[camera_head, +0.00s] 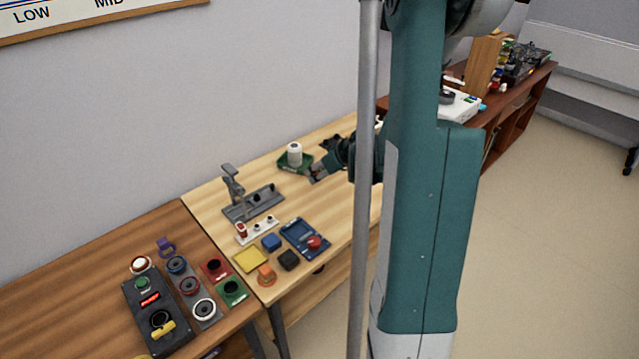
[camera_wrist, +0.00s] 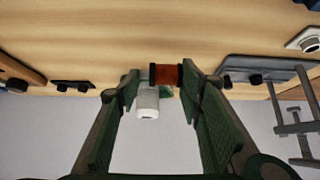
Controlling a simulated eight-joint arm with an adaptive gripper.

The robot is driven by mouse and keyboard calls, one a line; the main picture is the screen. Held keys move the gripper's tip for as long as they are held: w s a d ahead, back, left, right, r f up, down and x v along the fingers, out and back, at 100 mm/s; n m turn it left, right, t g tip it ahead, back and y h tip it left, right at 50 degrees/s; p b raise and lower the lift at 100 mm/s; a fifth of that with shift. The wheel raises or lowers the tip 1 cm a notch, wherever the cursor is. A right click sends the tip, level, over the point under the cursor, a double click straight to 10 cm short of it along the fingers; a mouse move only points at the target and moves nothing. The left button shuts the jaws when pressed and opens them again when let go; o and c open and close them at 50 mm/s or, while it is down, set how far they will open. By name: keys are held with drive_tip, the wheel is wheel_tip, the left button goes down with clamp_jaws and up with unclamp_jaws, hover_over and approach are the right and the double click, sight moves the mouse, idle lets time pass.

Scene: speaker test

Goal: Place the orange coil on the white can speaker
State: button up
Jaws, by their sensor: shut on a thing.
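The orange coil (camera_wrist: 167,75), reddish-orange with a dark end, is between the fingertips of my gripper (camera_wrist: 160,77) in the wrist view. My gripper is shut on it. In the head view my gripper (camera_head: 318,172) is over the back of the light wooden table, just right of the white can speaker. The coil cannot be made out there. The white can speaker (camera_head: 294,148) stands upright on a green base (camera_head: 290,168). In the wrist view, the white can (camera_wrist: 147,102) appears beyond the fingers, below and left of the coil, with its green base partly hidden.
A grey stand (camera_head: 250,203) is left of the can. Nearer the front are a white strip with knobs (camera_head: 257,231), a blue tray (camera_head: 306,238), a yellow square (camera_head: 250,259) and an orange part (camera_head: 266,275). A black control box (camera_head: 157,312) sits on the darker table.

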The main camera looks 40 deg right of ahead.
drive_tip(key=shift+f, duration=0.35)
drive_tip(key=shift+f, duration=0.1)
drive_tip(key=shift+f+b, duration=0.55)
drive_tip(key=shift+f, duration=1.25)
drive_tip(key=shift+f, duration=0.2)
drive_tip(key=o, duration=0.9)
drive_tip(key=shift+o, duration=0.2)
drive_tip(key=shift+r, duration=0.1)
drive_tip(key=shift+r, duration=0.1)
drive_tip(key=shift+r, duration=0.1)
drive_tip(key=p+v, duration=0.2)
drive_tip(key=v, duration=1)
drive_tip(key=shift+p, duration=0.3)
